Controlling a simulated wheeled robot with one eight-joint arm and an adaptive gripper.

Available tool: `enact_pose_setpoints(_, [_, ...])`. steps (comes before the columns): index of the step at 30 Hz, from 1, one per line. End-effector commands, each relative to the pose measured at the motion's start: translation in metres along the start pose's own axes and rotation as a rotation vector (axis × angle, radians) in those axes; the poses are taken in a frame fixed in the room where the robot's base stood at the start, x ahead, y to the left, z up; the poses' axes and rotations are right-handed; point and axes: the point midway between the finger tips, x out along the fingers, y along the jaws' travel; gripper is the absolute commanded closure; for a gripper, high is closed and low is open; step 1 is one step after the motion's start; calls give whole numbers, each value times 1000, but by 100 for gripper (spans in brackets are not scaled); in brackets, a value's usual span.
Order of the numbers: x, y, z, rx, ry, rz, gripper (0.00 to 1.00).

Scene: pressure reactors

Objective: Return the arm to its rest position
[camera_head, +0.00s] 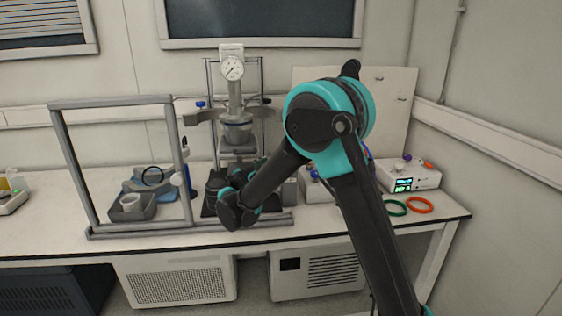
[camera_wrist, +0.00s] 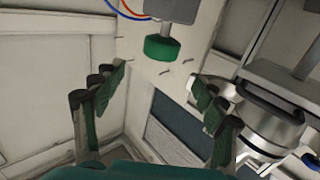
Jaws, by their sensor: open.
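My arm rises from the lower right of the head view, bends at a teal elbow and comes down to the left over the bench. Its end is in front of the pressure reactor (camera_head: 238,132), which has a round gauge (camera_head: 232,67) on top. The fingers are hard to make out there. In the wrist view my gripper (camera_wrist: 155,98) is open, its dark green-padded fingers wide apart with nothing held between them. The metal reactor body (camera_wrist: 268,122) shows close to the right finger. A grey part with a green knob (camera_wrist: 163,48) shows above the gap.
A grey frame (camera_head: 112,101) stands on the bench (camera_head: 60,210) at left, with a grey tray (camera_head: 145,212) holding a cup behind it. A white box with a green display (camera_head: 418,178) and green (camera_head: 396,208) and orange (camera_head: 420,205) rings sit at right. A wall is close on the right.

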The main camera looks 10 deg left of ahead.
Motion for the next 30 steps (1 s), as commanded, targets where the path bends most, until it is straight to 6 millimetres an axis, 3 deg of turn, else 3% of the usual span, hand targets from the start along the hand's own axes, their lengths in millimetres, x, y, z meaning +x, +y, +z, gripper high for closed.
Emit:
enact_pose_setpoints(7, [-18,0,0,0,0,0,28])
enact_pose_setpoints(18, [-14,1,-5,10,11,-10,28])
enact_pose_setpoints(23, [17,5,-43,84,103,-122,28])
enact_pose_setpoints(27, [47,12,-92,156,211,-320,28])
enact_pose_setpoints(30, [56,20,-115,172,250,-477,28])
